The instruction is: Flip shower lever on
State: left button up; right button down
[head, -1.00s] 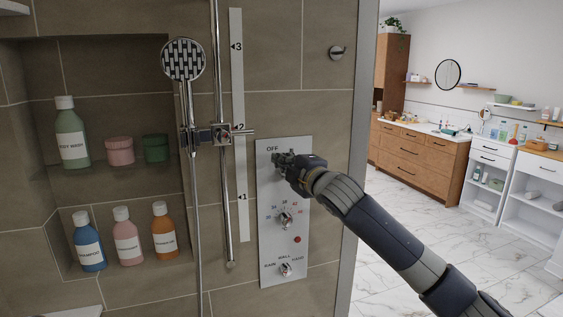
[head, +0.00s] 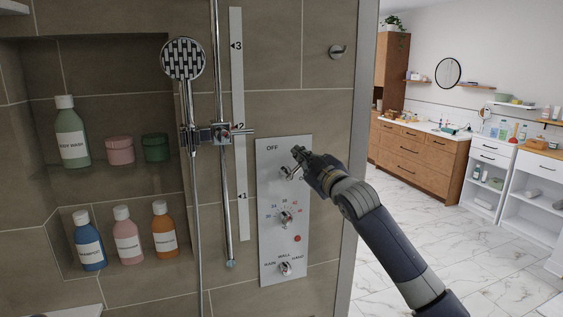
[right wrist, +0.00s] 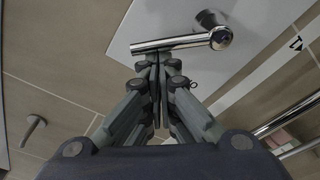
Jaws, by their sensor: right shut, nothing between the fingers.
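The white control panel (head: 268,205) is on the tiled wall, with the word OFF near its top. The chrome shower lever (head: 286,173) is on its upper part, below and right of OFF, and partly hidden by my gripper. In the right wrist view the lever (right wrist: 180,43) is a bar reaching left from its round pivot. My right gripper (head: 298,153) is shut and empty at the panel's upper right. In the wrist view its fingertips (right wrist: 160,58) are close against the bar; contact is unclear. My left gripper is not in view.
A temperature knob (head: 286,219) and an outlet selector (head: 285,268) sit lower on the panel. The hand shower (head: 184,62) and its rail (head: 224,190) are to the left. A niche holds bottles and jars. The wall edge (head: 360,120) is close on the right.

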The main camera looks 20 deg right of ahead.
jog(key=shift+d+f+m+t+h, duration=0.1)
jog(key=shift+d+f+m+h, duration=0.35)
jog(key=shift+m, duration=1.1)
jog(key=shift+d+f+m+t+h, duration=0.15)
jog(key=shift+d+f+m, duration=0.55)
jog(key=shift+m, duration=0.9)
jog(key=shift+d+f+m+t+h, duration=0.1)
jog(key=shift+d+f+m+h, duration=0.35)
jog(key=shift+m, duration=1.1)
jog(key=shift+d+f, duration=0.1)
jog(key=shift+d, duration=0.1)
jog(key=r+p, duration=0.2)
jog(key=r, duration=0.1)
jog(key=w+r+p, duration=0.1)
jog(key=r+p, duration=0.1)
jog(key=s+f+b, duration=0.2)
jog(key=s+b, duration=0.2)
jog(key=s, duration=0.6)
jog(key=shift+d+f+b, duration=0.15)
jog(key=shift+f+b, duration=0.1)
jog(key=shift+b, duration=0.1)
